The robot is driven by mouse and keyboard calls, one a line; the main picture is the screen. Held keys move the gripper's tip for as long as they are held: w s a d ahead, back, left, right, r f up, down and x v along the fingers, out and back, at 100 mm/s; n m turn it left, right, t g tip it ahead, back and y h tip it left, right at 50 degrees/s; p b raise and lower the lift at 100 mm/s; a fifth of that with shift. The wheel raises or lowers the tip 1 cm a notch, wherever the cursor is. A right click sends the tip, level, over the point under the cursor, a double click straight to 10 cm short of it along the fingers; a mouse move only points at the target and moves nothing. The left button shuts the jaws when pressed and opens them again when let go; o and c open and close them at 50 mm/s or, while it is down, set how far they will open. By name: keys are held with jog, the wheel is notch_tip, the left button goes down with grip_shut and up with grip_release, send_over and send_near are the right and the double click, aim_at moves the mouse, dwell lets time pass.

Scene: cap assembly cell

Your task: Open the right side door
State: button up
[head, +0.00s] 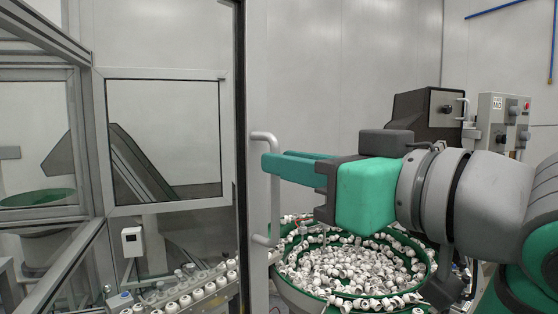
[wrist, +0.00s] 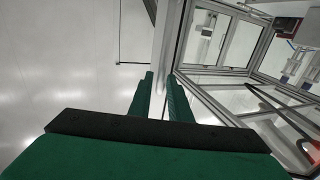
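The door handle (head: 275,212), a light grey vertical bar with bent ends, is fixed to a pale upright door edge (head: 256,80) in the middle of the head view. My gripper (head: 268,166) reaches in from the right, its green fingers level and crossing the handle's upper half. The fingers hide that part of the bar. In the wrist view my gripper (wrist: 160,75) has a narrow gap between its fingers, with a pale upright (wrist: 168,45) just past the tips. I cannot tell whether the fingers press on the bar or stand loosely around it.
A green-rimmed bowl (head: 432,262) full of white caps stands below my gripper. A glazed frame (head: 98,140) and a conveyor row of white parts (head: 200,293) are at left. A dark box (head: 425,118) and a grey control box (head: 497,117) stand behind my arm.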

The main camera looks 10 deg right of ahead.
jog(key=v, duration=0.8)
